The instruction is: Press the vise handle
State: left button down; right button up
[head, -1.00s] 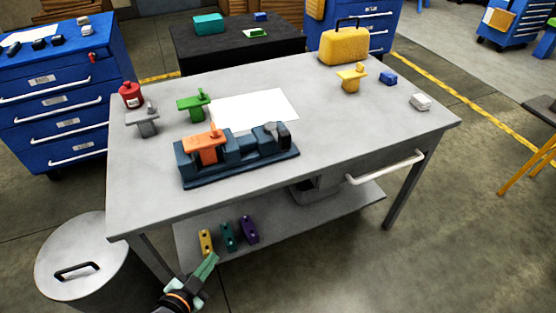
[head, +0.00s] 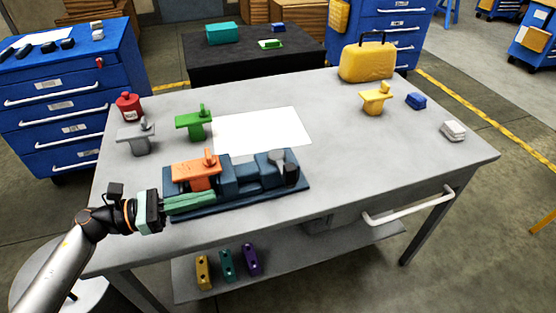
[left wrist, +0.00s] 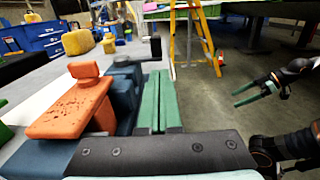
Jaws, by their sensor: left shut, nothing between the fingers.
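The dark blue vise (head: 240,198) stands near the front edge of the table, with an orange part (head: 195,174) at its left end. A dark handle (head: 291,174) is at its right end; in the left wrist view a dark upright piece (left wrist: 155,48) shows beyond the fingertips. My left gripper (head: 214,197) is shut and empty, its green fingers lying along the vise's front left side, pointing right. It appears apart from the handle. In the left wrist view, my right gripper (left wrist: 236,97) is open and empty, off the table's side.
Grey (head: 138,140), green (head: 194,125) and yellow (head: 375,101) parts stand on the table (head: 400,160). A red can (head: 128,105), white sheet (head: 262,130) and yellow case (head: 367,62) are behind the vise.

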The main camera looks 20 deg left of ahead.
aim_at(285, 176)
pick_arm(q)
jog(key=shift+w, duration=0.45)
pick_arm(e)
jog(key=shift+s+d+f, duration=0.1)
jog(key=shift+s+f, duration=0.05)
jog(key=shift+f, duration=0.4)
pick_arm(q)
jog(key=shift+d, duration=0.1)
jog(key=p+x, duration=0.3)
jog(key=x, duration=0.9)
jog(key=shift+w+d+r, duration=0.1)
jog(key=shift+w+d, duration=0.15)
jog(key=shift+w, duration=0.05)
jog(key=shift+w+d, duration=0.3)
jog(key=shift+d, duration=0.2)
pick_arm(e)
jog(key=shift+s+d+r, duration=0.2)
jog(key=shift+d+r, duration=0.25)
jog(key=shift+r, duration=0.05)
jog(key=shift+s+d+r, duration=0.15)
jog(key=shift+d+r, duration=0.25)
jog(key=shift+r, duration=0.1)
pick_arm(q)
jog(key=shift+d, duration=0.1)
